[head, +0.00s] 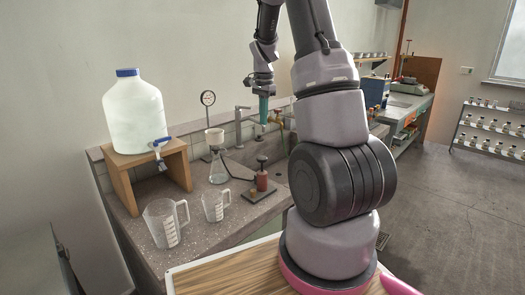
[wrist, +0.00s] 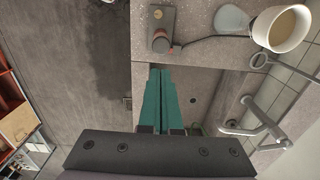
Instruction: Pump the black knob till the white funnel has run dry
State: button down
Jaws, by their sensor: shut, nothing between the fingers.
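The black knob (head: 262,158) tops a small hand pump with a red body (head: 262,181) on a dark base plate. The knob also shows from above in the wrist view (wrist: 160,44). The white funnel (head: 214,134) sits on a clear conical flask (head: 217,172) left of the pump. In the wrist view the funnel (wrist: 282,28) is seen from above with a pale cream inside; I cannot tell how much liquid it holds. A dark hose joins pump and flask. My gripper (head: 263,122) has teal fingers, shut and empty, above and behind the knob, apart from it.
A large white jug (head: 134,112) with a blue tap stands on a wooden stand at the left. Two clear measuring jugs (head: 163,222) (head: 215,205) stand near the front. Sink taps (wrist: 252,118) lie right of my fingers.

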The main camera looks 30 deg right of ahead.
aim_at(263, 158)
notch_tip(263, 158, down, 14)
jog(key=shift+r, duration=0.2)
dwell(0.4)
jog(key=shift+f, duration=0.1)
jog(key=shift+a+f, duration=0.1)
jog(key=shift+f, duration=1.85)
notch_tip(263, 158, up, 14)
jog(key=shift+r, duration=0.2)
